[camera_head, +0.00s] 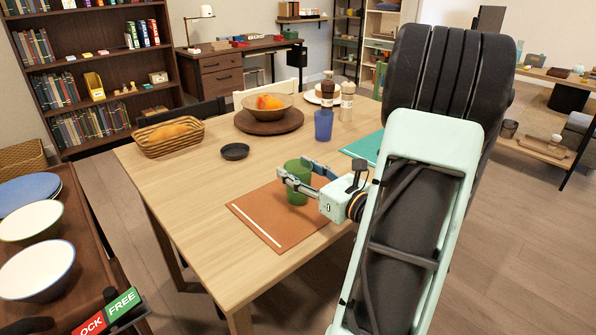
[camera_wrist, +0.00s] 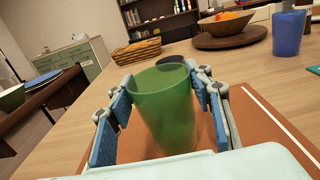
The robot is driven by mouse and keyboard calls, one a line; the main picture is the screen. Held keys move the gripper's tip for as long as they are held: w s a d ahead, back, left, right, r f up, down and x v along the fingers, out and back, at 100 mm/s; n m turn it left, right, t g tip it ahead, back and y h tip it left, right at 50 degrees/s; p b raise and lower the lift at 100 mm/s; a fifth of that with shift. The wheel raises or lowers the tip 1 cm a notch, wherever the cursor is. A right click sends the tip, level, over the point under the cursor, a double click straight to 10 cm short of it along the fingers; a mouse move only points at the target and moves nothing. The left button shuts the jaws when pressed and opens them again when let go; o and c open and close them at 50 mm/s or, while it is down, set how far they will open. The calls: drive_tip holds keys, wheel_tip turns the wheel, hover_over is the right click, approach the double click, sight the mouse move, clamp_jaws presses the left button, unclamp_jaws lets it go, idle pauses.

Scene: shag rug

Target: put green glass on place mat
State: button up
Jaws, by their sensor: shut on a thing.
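The green glass (camera_head: 297,186) is upright at the orange place mat (camera_head: 262,222) on the wooden table. In the wrist view the green glass (camera_wrist: 163,105) fills the middle, between the blue finger pads. My gripper (camera_head: 300,178) is shut on the glass, reaching in from the right; it also shows in the wrist view (camera_wrist: 160,110). The glass's base appears over the mat's upper part; I cannot tell whether it touches the mat. The orange mat (camera_wrist: 262,125) shows around the glass in the wrist view.
A blue glass (camera_head: 323,125) stands behind, near a green mat (camera_head: 362,148). A black dish (camera_head: 235,151), bread basket (camera_head: 169,137) and fruit bowl (camera_head: 268,103) on a round board sit at the back left. Two bottles (camera_head: 347,101) stand farther back. The table's front left is clear.

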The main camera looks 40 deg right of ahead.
drive_tip(key=o, duration=0.9)
drive_tip(key=shift+f, duration=0.2)
drive_tip(key=shift+c, duration=0.2)
drive_tip(key=o, duration=0.4)
drive_tip(key=shift+o, duration=0.2)
drive_tip(key=shift+r, duration=0.1)
drive_tip(key=shift+r, duration=0.2)
drive_tip(key=s, duration=0.4)
drive_tip(key=s+p, duration=0.1)
drive_tip(key=s, duration=0.3)
drive_tip(key=s+d+p, duration=0.1)
drive_tip(key=s, duration=0.3)
drive_tip(key=shift+f, duration=0.1)
